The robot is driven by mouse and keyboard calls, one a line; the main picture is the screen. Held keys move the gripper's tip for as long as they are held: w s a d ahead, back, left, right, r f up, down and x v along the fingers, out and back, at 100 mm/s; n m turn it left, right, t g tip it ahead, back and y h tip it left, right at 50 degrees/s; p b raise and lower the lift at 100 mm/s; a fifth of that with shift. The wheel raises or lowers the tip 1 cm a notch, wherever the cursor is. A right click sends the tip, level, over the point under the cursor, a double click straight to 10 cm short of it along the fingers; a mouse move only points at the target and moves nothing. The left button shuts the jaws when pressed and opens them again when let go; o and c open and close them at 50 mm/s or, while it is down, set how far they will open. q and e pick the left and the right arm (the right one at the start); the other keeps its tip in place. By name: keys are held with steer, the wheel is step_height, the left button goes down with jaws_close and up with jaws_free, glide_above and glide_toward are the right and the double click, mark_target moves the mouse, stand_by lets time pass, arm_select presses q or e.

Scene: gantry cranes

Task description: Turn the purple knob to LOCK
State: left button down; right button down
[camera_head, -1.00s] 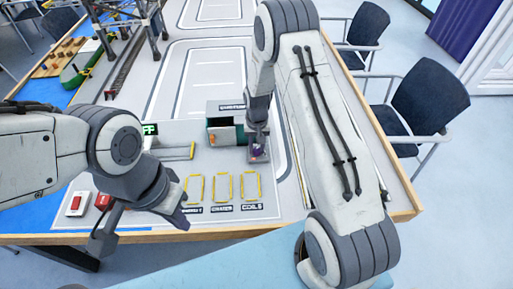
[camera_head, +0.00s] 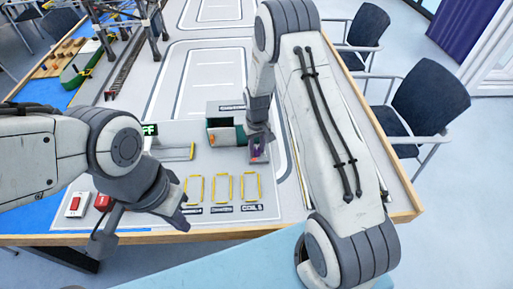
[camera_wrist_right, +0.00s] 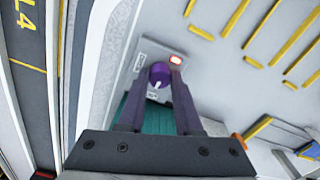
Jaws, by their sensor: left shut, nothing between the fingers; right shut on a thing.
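The purple knob (camera_wrist_right: 159,76) sits on a small grey panel (camera_wrist_right: 142,58) in the right wrist view, with a white pointer mark on its face. My right gripper (camera_wrist_right: 157,70) is shut on the knob, one finger on each side. In the head view the right gripper (camera_head: 258,146) reaches down onto the knob, which is mostly hidden there. A red lit lamp (camera_wrist_right: 175,60) is beside the knob, and a small label (camera_wrist_right: 152,96) is too small to read. My left gripper (camera_head: 184,220) is shut and empty above the front left of the table.
A green-walled open box (camera_head: 222,136) stands just left of the knob panel. Yellow outlined slots (camera_head: 222,188) lie in front of it. Red switches (camera_head: 74,205) are at the front left, and a crane model (camera_head: 150,25) stands at the back.

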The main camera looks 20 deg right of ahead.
mark_target(257, 149)
steer(key=shift+w+r, duration=0.1)
steer(key=shift+w, duration=0.05)
steer(key=c, duration=0.6)
jaws_free()
step_height(257, 149, up, 10)
steer(key=b, duration=0.1)
steer(key=shift+r, duration=0.2)
